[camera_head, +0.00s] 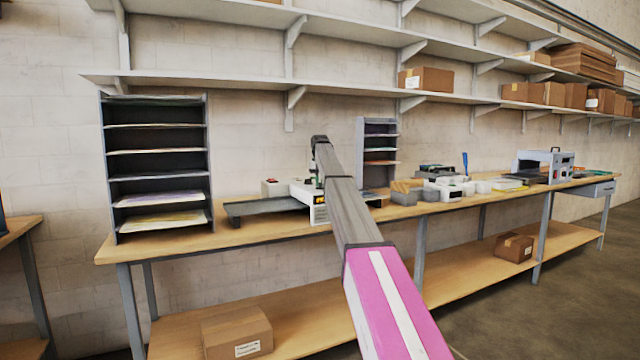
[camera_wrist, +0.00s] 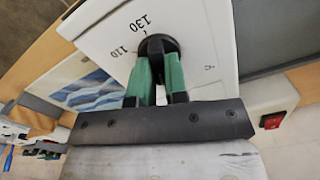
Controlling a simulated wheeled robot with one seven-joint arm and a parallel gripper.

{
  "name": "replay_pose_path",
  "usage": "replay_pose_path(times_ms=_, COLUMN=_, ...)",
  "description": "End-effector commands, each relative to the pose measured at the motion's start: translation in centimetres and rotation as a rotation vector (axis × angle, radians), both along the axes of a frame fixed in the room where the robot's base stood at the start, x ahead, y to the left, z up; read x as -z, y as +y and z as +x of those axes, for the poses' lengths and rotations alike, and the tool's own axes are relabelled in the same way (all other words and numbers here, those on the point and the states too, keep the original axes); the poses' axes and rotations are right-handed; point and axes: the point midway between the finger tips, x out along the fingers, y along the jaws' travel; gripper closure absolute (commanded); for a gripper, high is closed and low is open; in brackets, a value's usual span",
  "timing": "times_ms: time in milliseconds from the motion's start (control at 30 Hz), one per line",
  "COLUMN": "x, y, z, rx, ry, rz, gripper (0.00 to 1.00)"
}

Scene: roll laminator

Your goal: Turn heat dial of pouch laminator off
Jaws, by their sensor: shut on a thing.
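The pouch laminator (camera_head: 303,190) is a white machine on the workbench, partly hidden behind my arm in the head view. In the wrist view its white panel (camera_wrist: 205,50) carries a black heat dial (camera_wrist: 157,44) with the marks 110 and 130 beside it. My gripper (camera_wrist: 158,62) has green fingers that are shut on the dial. The fingers and the dark gripper body cover the lower part of the dial, and I cannot tell its exact setting. A red switch (camera_wrist: 272,121) sits on a white part at the right of the wrist view.
A dark tray (camera_head: 262,207) extends left from the laminator on the wooden workbench (camera_head: 185,244). A tall paper rack (camera_head: 157,165) stands at the left. Grey and white boxes (camera_head: 445,190) stand to the right, and shelves run above.

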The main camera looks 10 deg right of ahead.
Motion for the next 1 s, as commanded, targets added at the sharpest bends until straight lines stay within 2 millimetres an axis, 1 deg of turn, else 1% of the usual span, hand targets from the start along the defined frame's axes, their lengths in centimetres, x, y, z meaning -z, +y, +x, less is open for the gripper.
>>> replay_pose_path(times_ms=200, x=-0.04, y=0.07, z=0.0, rx=-0.16, ry=0.0, rz=0.0, gripper=1.0)
replay_pose_path(times_ms=400, x=-0.05, y=0.11, z=-0.01, rx=-0.259, ry=0.0, rz=0.0, gripper=1.0)
replay_pose_path(times_ms=633, x=-0.05, y=0.13, z=-0.01, rx=-0.315, ry=0.0, rz=0.0, gripper=1.0)
replay_pose_path(times_ms=1000, x=-0.06, y=0.13, z=-0.01, rx=-0.328, ry=0.0, rz=0.0, gripper=1.0)
